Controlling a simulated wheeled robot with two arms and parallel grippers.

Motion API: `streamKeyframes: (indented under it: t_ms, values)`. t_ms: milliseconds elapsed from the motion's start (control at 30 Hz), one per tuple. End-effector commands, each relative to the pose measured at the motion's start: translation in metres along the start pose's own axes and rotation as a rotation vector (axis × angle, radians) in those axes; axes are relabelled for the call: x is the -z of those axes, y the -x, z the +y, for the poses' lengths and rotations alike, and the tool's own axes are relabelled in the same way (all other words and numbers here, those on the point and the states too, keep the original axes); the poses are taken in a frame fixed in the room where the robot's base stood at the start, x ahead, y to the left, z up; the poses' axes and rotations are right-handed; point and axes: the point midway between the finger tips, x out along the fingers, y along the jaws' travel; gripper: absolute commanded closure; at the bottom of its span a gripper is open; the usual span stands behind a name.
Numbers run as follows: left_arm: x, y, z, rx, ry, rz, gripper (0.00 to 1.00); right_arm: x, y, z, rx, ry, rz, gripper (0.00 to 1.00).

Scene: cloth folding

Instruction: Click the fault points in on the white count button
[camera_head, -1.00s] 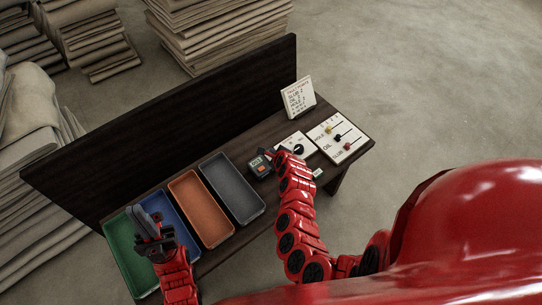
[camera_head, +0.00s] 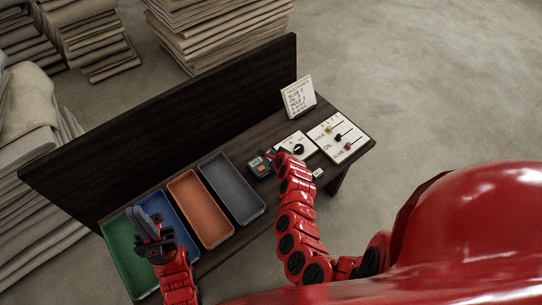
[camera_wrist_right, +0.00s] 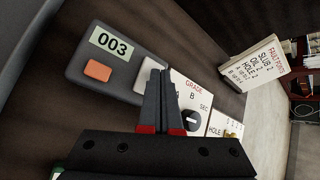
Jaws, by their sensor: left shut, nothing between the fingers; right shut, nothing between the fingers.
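A dark grey counter (camera_head: 260,167) lies on the table; in the right wrist view its display (camera_wrist_right: 114,44) reads 003. In the head view the right gripper (camera_head: 271,154) partly covers that area; contact cannot be told. A fault points card (camera_head: 298,97) stands behind, listing slub, oil and hole. My left gripper (camera_head: 150,236) is shut and empty over the trays at left.
Green (camera_head: 120,250), blue (camera_head: 181,232), orange (camera_head: 205,215) and grey (camera_head: 235,190) trays fill the table's left. A slider panel (camera_head: 351,136) for hole, oil and slub lies at right. A dark board (camera_head: 170,120) runs along the back. Folded cloth stacks (camera_head: 215,35) stand beyond.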

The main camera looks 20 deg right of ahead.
Motion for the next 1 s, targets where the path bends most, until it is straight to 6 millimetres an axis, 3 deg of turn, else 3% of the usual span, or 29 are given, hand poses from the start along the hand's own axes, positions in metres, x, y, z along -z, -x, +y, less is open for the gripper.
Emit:
streamKeyframes:
  t_ms: [633,1000]
  values:
    - [-0.001,0.003,0.0,0.0,0.0,0.0,1.0,0.002,-0.003,0.002,0.0,0.0,0.001,1.0]
    - [0.001,-0.007,0.0,0.0,0.0,0.0,1.0,-0.006,0.009,-0.007,0.002,-0.001,0.0,1.0]
